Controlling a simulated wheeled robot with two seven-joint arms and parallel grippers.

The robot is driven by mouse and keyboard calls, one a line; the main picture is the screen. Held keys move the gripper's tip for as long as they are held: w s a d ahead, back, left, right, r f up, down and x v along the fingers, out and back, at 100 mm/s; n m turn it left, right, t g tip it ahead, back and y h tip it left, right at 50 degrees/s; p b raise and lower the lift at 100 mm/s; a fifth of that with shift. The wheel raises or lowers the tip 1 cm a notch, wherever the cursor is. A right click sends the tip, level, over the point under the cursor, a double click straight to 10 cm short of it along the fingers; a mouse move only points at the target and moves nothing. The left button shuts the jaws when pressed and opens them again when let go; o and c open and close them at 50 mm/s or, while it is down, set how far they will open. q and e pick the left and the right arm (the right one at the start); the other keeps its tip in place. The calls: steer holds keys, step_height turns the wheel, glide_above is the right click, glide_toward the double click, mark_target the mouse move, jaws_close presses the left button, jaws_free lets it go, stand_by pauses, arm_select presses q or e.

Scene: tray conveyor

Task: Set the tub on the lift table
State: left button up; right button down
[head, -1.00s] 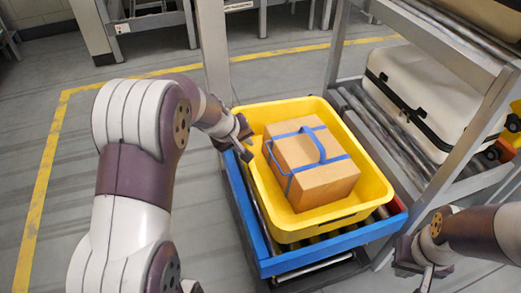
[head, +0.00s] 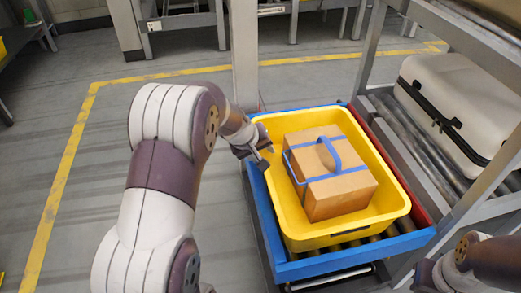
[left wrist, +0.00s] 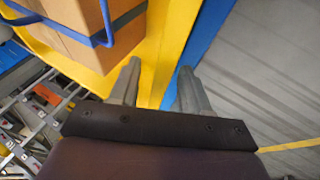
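The yellow tub (head: 398,200) holds a cardboard box (head: 343,194) with blue straps and handle. It stands on a roller table (head: 350,258) with blue sides and a red right edge; I take this to be the lift table. My left gripper (head: 266,158) is at the tub's left rim. In the left wrist view the left gripper (left wrist: 158,84) has its two fingers apart, with the tub's yellow wall (left wrist: 165,45) between and beyond them; contact is unclear. My right gripper (head: 428,276) is cut off at the lower right, its fingers not clearly visible, apart from the tub.
A grey rack (head: 450,228) with roller shelves stands close on the right, holding a white case (head: 462,100) with black trim. A grey post (head: 244,55) rises behind the tub's far left corner. The floor at left is clear, with yellow lines (head: 62,190).

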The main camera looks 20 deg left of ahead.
arm_select(q)
steer(key=shift+r, duration=0.1)
steer(key=p+v, duration=0.6)
steer(key=v, duration=0.6)
steer(key=s+d+f+m+g, duration=0.2)
steer(key=s+d+m, duration=0.2)
steer(key=s, duration=0.3)
steer(key=s+d+f+m+g+y, duration=0.1)
steer(key=s+d+m, duration=0.3)
steer(key=s, duration=0.4)
steer(key=shift+s+d+f+g, duration=0.25)
steer(key=shift+d+f+g, duration=0.55)
steer(key=shift+d+f, duration=0.1)
